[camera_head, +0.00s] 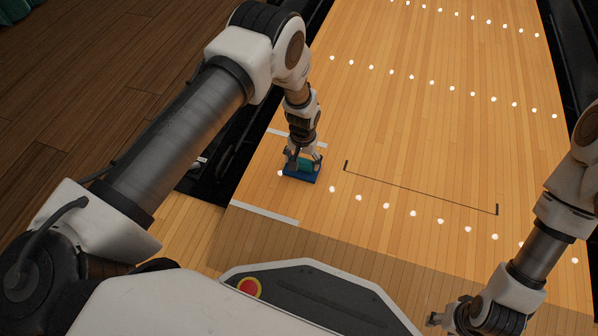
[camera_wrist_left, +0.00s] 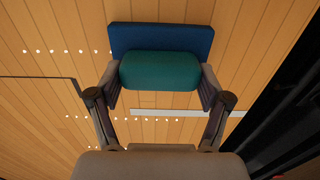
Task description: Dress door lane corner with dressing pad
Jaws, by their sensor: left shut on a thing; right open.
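The dressing pad has a blue base (camera_head: 301,173) and a teal grip (camera_head: 305,164). It is at the left side of the wooden lane (camera_head: 420,130), close to the lane's left edge. My left gripper (camera_head: 303,160) is above the pad, shut on the teal grip. In the left wrist view the two fingers of the left gripper (camera_wrist_left: 160,85) clasp the teal grip (camera_wrist_left: 160,71) from both sides, with the blue base (camera_wrist_left: 160,38) beyond it. Whether the base touches the lane is hard to tell. My right gripper (camera_head: 447,319) is open at the bottom right, apart from the pad.
A dark gutter (camera_head: 215,165) runs along the lane's left edge. White strips (camera_head: 264,212) lie on the lane near that edge. Rows of white dots and a dark bracket line (camera_head: 420,188) mark the lane. The lane right of the pad is clear.

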